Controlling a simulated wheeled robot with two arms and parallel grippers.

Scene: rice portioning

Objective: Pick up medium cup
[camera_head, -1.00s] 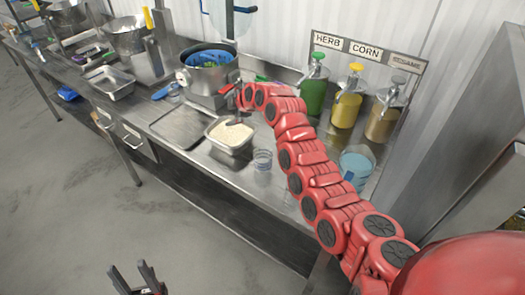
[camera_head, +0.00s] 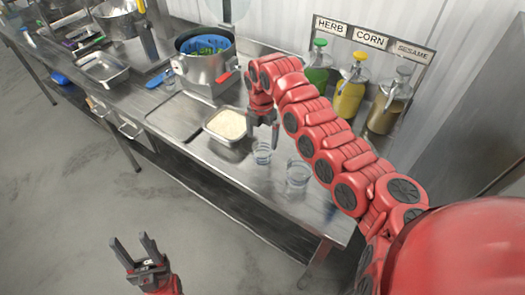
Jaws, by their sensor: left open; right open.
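Clear cups stand on the steel counter (camera_head: 240,178). The mid-sized one, which I take for the medium cup (camera_head: 262,154), is upright just in front of the rice tray. A larger clear cup (camera_head: 298,174) stands to its right, and a smaller one (camera_head: 170,82) is far left by the pot. My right gripper (camera_head: 264,137) points down, open and empty, with its fingertips just above and behind the medium cup; whether they touch it I cannot tell. My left gripper (camera_head: 135,243) is open and empty over the floor, away from the counter.
A metal tray of rice (camera_head: 227,138) sits left of the medium cup. A pot (camera_head: 205,80) with blue and green contents stands behind it. HERB (camera_head: 318,70), CORN (camera_head: 351,92) and SESAME (camera_head: 386,108) dispensers line the back right. My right arm hides some of the counter.

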